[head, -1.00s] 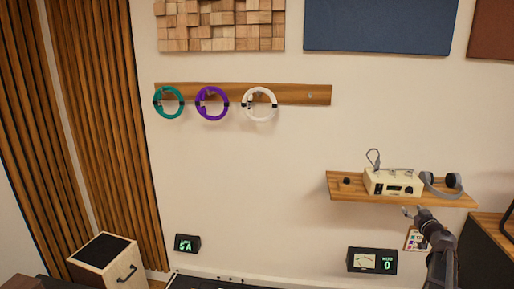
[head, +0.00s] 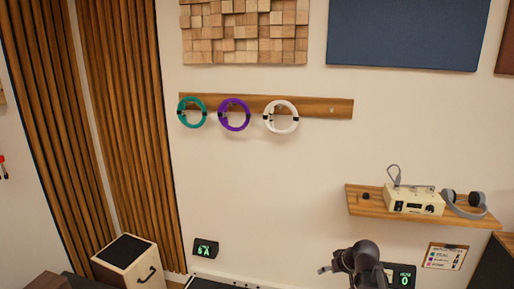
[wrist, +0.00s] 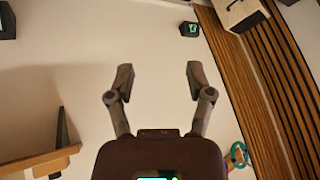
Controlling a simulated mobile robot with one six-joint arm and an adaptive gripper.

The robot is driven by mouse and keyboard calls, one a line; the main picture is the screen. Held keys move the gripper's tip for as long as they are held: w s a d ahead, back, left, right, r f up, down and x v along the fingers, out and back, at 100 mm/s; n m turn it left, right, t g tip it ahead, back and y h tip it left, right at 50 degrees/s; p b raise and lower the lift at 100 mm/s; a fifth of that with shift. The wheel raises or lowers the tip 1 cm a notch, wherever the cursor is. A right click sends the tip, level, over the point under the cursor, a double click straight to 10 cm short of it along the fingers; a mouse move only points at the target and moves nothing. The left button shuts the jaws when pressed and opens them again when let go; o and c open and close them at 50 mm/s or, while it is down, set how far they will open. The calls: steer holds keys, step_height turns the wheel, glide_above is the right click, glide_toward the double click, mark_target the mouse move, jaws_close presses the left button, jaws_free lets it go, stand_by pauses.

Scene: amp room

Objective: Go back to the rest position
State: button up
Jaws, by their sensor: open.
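My gripper (wrist: 158,82) shows in the wrist view with its two fingers spread apart and nothing between them. In the head view my arm is at the lower right, in front of the wall and below the wooden shelf, and the gripper end (head: 326,269) points left. It touches nothing that I can see. Part of a meter box is hidden behind my arm.
A teal ring (head: 192,112), a purple ring (head: 234,115) and a white ring (head: 281,117) hang on a wall rail (head: 335,108). The shelf (head: 375,205) holds a cream device (head: 413,200) and grey headphones (head: 465,204). A speaker box (head: 128,263) stands lower left. The middle wall is clear.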

steer(key=s+a+m+g+h+p, duration=0.2)
steer(key=s+a+g+h, duration=0.2)
steer(key=s, duration=0.9)
steer(key=a+g, duration=0.1)
steer(key=a, duration=0.2)
steer(key=shift+f+m, duration=0.35)
steer(key=shift+m, duration=0.05)
steer(key=shift+w, duration=0.1)
stand_by(0.7)
